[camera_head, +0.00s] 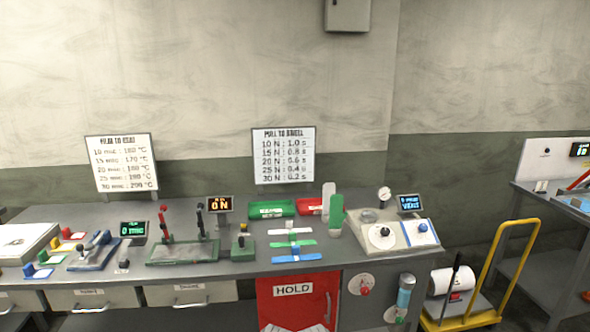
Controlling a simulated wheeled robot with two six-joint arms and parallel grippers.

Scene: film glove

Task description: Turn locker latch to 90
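A red locker door (290,306) with a white HOLD sign (293,290) is set under the bench, cut off by the bottom edge. A dark vertical handle (328,306) is at its right side. Neither of my grippers is in view.
The grey bench (215,262) holds levers, displays and coloured trays. A gauge console (393,232) stands at its right end. A blue-topped cylinder (404,290) is mounted below. A yellow trolley (462,316) with a white roll stands on the right.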

